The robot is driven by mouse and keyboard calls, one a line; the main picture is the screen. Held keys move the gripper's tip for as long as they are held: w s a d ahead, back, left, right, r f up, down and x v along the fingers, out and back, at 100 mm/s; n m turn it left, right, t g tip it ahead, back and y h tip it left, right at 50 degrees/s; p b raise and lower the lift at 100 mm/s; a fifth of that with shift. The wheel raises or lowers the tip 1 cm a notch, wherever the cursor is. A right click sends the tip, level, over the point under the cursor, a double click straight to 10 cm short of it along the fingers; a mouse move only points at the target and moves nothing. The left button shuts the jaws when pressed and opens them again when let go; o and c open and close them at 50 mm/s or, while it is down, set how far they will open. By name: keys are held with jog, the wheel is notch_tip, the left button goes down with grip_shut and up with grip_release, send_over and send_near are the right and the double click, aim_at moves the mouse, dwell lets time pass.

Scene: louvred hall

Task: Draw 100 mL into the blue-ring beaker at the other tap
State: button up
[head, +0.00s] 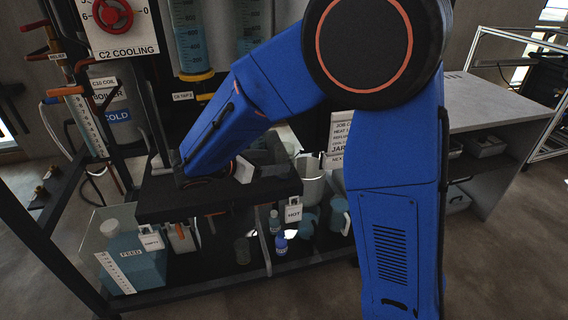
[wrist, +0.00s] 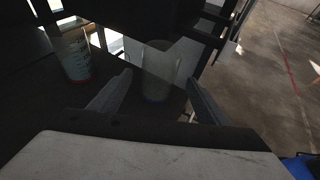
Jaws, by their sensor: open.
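In the wrist view, a clear beaker (wrist: 158,62) with a bluish ring low on its wall stands upright on a dark surface. My gripper (wrist: 158,78) is open, with one finger to each side of that beaker in the picture. I cannot tell whether either finger touches it. A second clear beaker (wrist: 73,55) with a red ring at its base stands to the left. In the head view my blue arm hides the gripper and both beakers. A tap label (head: 182,96) shows below a yellow-ringed column of blue liquid (head: 190,40); the tap itself is not clear.
A dark shelf (head: 220,195) juts out under my arm. Below it stand a blue jug (head: 130,258), a small blue bottle (head: 281,243) and several mugs. A red valve wheel (head: 113,14) is at upper left. A grey bench (head: 500,98) stands right; the floor before it is clear.

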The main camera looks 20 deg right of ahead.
aim_at(277, 160)
jog(key=x, duration=0.5)
jog(key=shift+x, duration=2.6)
jog(key=shift+w+r, duration=0.1)
jog(key=shift+r, duration=0.05)
jog(key=c, duration=1.2)
